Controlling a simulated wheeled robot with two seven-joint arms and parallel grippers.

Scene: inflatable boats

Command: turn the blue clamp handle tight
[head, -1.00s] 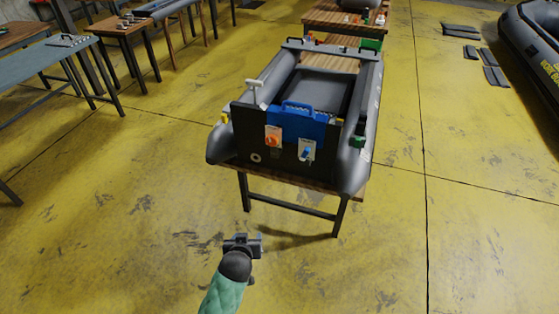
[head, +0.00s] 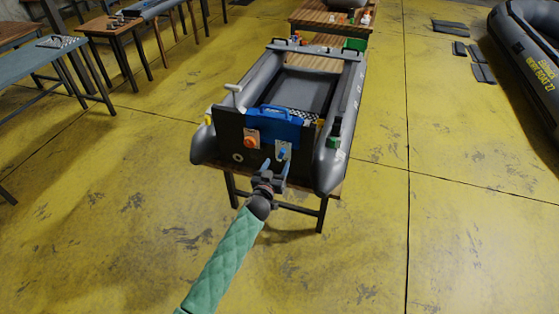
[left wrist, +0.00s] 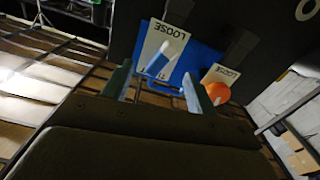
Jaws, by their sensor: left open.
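The blue clamp handle (head: 282,154) is on a pale plate on the dark transom board (head: 227,130) of a grey inflatable boat. In the left wrist view the blue handle (left wrist: 166,58) sits slanted on its plate, which reads LOOSE. An orange knob (head: 251,142) is beside it; in the left wrist view it (left wrist: 217,93) also has a LOOSE plate. My left gripper (head: 275,168) is open and empty, just in front of the board by the blue handle. In the left wrist view its fingers (left wrist: 158,73) point at the blue handle, apparently without touching it. My right gripper is not in view.
The boat's grey tubes (head: 333,155) flank the board, and a wooden table (head: 334,184) bears the boat. A blue case-like object (head: 275,122) hangs at the board's top. Yellow floor around the table is clear.

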